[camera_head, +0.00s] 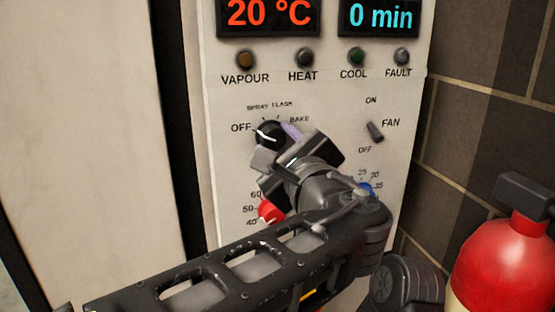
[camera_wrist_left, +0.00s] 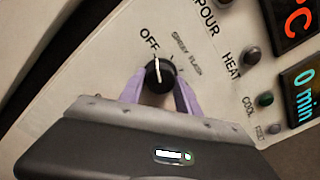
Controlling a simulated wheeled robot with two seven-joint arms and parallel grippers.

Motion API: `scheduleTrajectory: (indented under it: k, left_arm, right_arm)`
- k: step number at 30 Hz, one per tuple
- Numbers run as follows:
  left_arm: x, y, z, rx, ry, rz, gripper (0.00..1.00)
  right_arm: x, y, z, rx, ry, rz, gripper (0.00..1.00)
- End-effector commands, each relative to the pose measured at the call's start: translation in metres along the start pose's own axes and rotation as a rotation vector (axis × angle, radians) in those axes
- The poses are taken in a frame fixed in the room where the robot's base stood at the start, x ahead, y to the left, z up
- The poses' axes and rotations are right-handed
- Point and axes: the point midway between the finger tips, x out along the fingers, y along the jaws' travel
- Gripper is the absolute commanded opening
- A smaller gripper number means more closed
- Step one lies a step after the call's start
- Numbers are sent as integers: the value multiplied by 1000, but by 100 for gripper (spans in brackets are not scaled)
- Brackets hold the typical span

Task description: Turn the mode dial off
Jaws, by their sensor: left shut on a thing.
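The mode dial (camera_head: 268,132) is a round black knob with a white pointer line, on the pale control panel. Its labels read OFF, SPRAY, FLASH and BAKE. The dial also shows in the left wrist view (camera_wrist_left: 158,76), where its white line points toward the OFF label. My left gripper (camera_head: 276,138) is shut on the dial, with its purple finger pads on either side of the knob, as the left wrist view (camera_wrist_left: 160,88) shows. The gripper hides part of the dial in the head view. My right gripper is not in view.
A fan switch (camera_head: 375,131) is to the right. A red knob (camera_head: 269,211) and a blue knob (camera_head: 366,190) sit below, partly hidden by my left arm. Displays (camera_head: 268,14) and indicator lamps (camera_head: 245,59) are above. A red extinguisher (camera_head: 503,265) stands at the lower right.

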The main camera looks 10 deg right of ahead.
Motion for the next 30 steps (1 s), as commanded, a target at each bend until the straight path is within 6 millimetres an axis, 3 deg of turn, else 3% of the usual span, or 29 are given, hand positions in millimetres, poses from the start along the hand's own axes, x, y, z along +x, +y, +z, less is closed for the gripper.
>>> scheduleTrajectory:
  k: [6,20,21,28,30]
  left_arm:
    - [0,1,-1,-78,0,2,0]
    - [0,0,0,-100,0,2,0]
    - [0,0,0,-100,0,2,41]
    - [0,0,0,-98,0,1,60]
    - [0,0,0,-98,0,1,61]
  right_arm:
    - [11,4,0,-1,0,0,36]
    - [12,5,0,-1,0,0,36]
    - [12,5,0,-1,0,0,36]
    - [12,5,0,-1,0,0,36]
    - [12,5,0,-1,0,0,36]
